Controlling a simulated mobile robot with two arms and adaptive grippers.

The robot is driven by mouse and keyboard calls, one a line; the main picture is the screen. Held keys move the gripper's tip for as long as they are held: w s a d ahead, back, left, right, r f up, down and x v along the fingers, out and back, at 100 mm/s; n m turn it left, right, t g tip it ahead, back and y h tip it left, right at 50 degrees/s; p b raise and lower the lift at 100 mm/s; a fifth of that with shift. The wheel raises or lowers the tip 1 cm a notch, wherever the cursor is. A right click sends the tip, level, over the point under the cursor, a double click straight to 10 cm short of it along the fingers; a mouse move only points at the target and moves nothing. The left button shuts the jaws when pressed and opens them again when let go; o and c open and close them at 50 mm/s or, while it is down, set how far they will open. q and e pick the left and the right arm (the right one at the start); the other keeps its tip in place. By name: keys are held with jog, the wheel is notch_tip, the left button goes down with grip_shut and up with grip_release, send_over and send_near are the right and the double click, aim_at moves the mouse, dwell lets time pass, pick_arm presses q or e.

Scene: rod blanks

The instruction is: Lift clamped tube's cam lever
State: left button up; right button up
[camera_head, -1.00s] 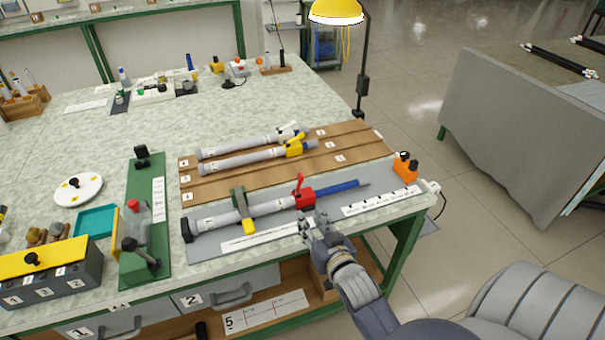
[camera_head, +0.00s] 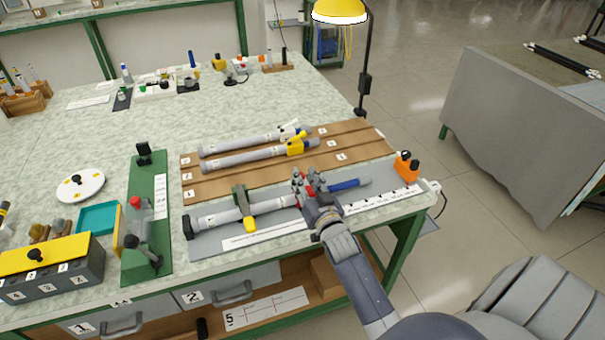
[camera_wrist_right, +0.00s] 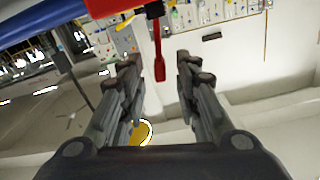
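The clamped grey tube (camera_head: 271,206) lies on a grey fixture, held by a green clamp with a yellow handle (camera_head: 249,224). A blue rod (camera_head: 345,185) extends from its right end. My right gripper (camera_head: 308,180) is over the red collar, hiding most of it in the head view. In the right wrist view the red cam lever (camera_wrist_right: 158,60) reaches between the two fingers of my right gripper (camera_wrist_right: 158,72), with a gap on each side. The fingers are open and hold nothing. The red collar (camera_wrist_right: 105,6) shows at the top. My left gripper is not in view.
Two grey tubes with white (camera_head: 291,131) and yellow (camera_head: 298,145) levers lie on the brown rack (camera_head: 225,184) behind. An orange-and-black block (camera_head: 406,167) stands to the right. A green fixture (camera_head: 147,210) stands at left.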

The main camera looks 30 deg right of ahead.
jog(key=shift+x, duration=1.1)
grip_shut()
jog(key=shift+a+r+n+p, duration=0.1)
jog(key=shift+a+n+p, duration=0.25)
jog(key=shift+n, duration=0.35)
jog(key=shift+w+a+n, duration=0.1)
jog(key=shift+a+n, duration=0.25)
jog(key=shift+n, duration=0.25)
